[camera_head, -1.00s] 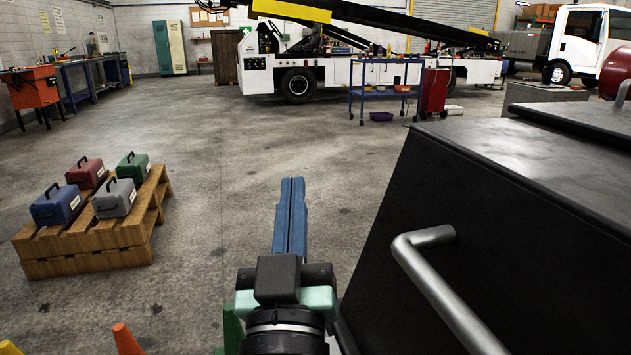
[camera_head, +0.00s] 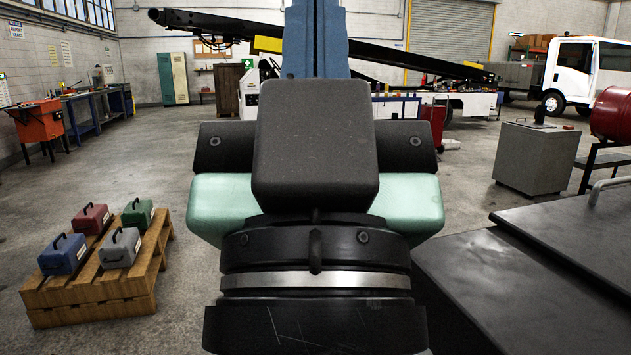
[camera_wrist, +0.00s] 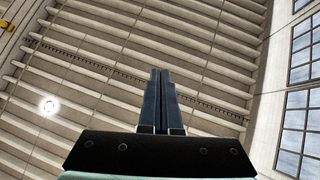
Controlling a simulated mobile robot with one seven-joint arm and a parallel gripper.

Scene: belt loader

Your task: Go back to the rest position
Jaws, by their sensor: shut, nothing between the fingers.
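My gripper (camera_head: 316,40) is raised close in front of the head camera, with its blue fingers pointing up. Its dark housing and pale green sides fill the middle of that view. In the wrist view the two fingers (camera_wrist: 160,100) lie side by side with nothing held, and the ceiling (camera_wrist: 110,60) is behind them. The fingers are shut and empty. The gripper hides part of the belt loader (camera_head: 390,50) behind it.
A wooden pallet (camera_head: 95,292) with several toolboxes (camera_head: 63,254) stands on the floor at left. A dark flat-topped unit (camera_head: 500,290) lies close at right. A grey cabinet (camera_head: 537,158), a red drum (camera_head: 612,115) and a white truck (camera_head: 585,72) are further right.

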